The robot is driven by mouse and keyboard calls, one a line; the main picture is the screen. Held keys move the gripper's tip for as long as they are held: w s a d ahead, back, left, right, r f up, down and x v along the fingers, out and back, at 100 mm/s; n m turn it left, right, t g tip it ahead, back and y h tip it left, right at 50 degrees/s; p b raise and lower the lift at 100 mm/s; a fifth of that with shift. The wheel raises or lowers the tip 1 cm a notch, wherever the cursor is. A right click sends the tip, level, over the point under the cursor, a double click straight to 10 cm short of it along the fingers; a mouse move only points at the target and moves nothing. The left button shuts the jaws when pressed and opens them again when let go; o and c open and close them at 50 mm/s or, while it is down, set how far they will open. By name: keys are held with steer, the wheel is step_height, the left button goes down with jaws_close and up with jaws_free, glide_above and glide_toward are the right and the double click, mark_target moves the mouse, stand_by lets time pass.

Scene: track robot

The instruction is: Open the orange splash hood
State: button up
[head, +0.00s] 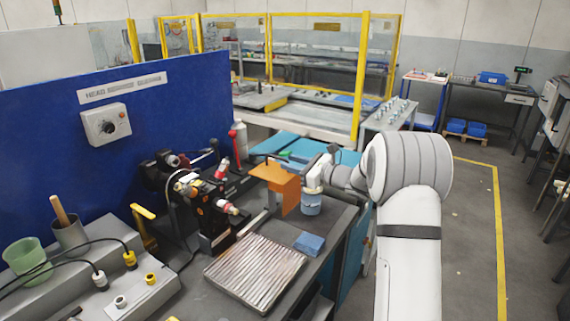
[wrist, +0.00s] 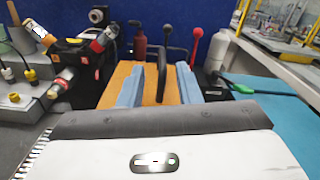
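The orange splash hood (head: 283,189) stands on the bench in the head view, left of my arm's end. In the wrist view its orange face (wrist: 148,80) fills the middle behind my fingers. A dark upright handle (wrist: 162,75) shows against the orange face. My gripper (wrist: 160,88) is open, with one blue finger on each side of the handle. The handle appears nearer the right finger, and I see no clear contact. In the head view, my wrist hides the fingertips.
A ribbed metal plate (head: 256,271) and a blue block (head: 309,243) lie on the bench in front. Red-and-black fittings (head: 215,205) stand left of the hood. A blue panel (head: 190,95) rises behind. The floor to the right is open.

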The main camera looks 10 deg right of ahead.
steer(key=v, duration=0.4)
steer(key=shift+b, duration=0.3)
steer(key=shift+s+a, duration=0.1)
steer(key=s+a+n+g+h, duration=0.2)
steer(key=s+a+n+g, duration=0.3)
steer(key=s, duration=0.5)
steer(key=s+a+n+g+h, duration=0.2)
steer(key=s+a+n+g, duration=0.15)
steer(key=s+n, duration=0.45)
steer(key=s+d+f+n+h, duration=0.1)
steer(key=s+d+n+h, duration=0.1)
steer(key=s, duration=0.5)
steer(key=s+d+f+n+h, duration=0.2)
steer(key=s+d+n+h, duration=0.1)
steer(key=s, duration=0.5)
steer(key=s+d+f+n+h, duration=0.2)
steer(key=s+d+n+h, duration=0.1)
steer(key=s, duration=0.4)
steer(key=n+h, duration=0.1)
steer(key=n, duration=0.1)
steer(key=shift+s+n+h, duration=0.4)
